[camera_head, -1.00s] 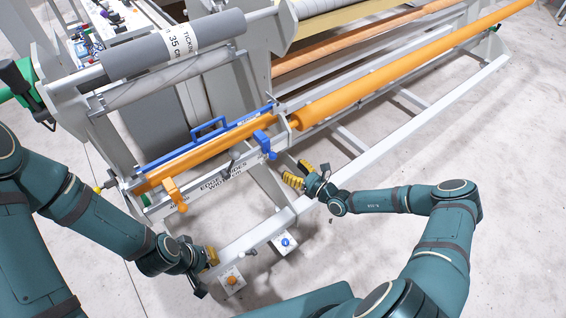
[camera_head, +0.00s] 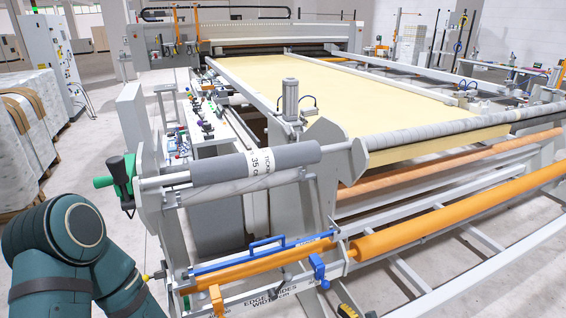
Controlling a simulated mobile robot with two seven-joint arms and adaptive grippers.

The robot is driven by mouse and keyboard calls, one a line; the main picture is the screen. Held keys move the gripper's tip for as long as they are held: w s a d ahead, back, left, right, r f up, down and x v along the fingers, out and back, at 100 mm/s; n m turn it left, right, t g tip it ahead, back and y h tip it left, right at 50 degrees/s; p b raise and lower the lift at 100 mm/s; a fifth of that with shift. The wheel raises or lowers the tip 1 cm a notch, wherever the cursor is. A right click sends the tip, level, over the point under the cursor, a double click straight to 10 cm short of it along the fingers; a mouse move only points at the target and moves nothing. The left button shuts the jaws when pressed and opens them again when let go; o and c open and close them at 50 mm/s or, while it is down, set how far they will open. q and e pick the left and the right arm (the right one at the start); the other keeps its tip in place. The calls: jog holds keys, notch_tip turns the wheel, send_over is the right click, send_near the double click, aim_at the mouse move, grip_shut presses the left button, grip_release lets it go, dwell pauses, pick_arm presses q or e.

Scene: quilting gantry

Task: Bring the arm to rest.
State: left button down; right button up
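Of my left arm, only upper links show at the lower left of the head view; its gripper is below the picture. Of my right gripper (camera_head: 347,311), only a yellow-padded finger tip shows at the bottom edge, right of the blue clamp (camera_head: 318,268) on the edge-guide rail. The rest of my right arm is out of view. Whether that gripper is open or holds anything is hidden.
The quilting gantry fills the middle, with a grey roll (camera_head: 256,163), a blue-handled bar (camera_head: 250,252), an orange roller (camera_head: 450,215) and a cream fabric bed (camera_head: 370,100). Wrapped pallets (camera_head: 22,135) stand at the left. Floor shows at the lower right.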

jog(key=s+a+f+n+g+h, duration=0.1)
jog(key=s+a+n+g, duration=0.5)
jog(key=s+n, duration=0.15)
jog(key=s+a+f+n+g+h, duration=0.1)
jog(key=s+a+n+g, duration=0.5)
jog(key=s, duration=0.3)
jog(key=s+d+r+n+t+h, duration=0.1)
jog(key=s+d+r+n+h, duration=0.2)
jog(key=n, duration=1)
notch_tip(320, 180, up, 3)
jog(key=d+h, duration=0.1)
jog(key=h, duration=0.2)
jog(key=shift+s+d+t, duration=0.25)
jog(key=shift+s+t, duration=0.05)
jog(key=shift+o, duration=0.2)
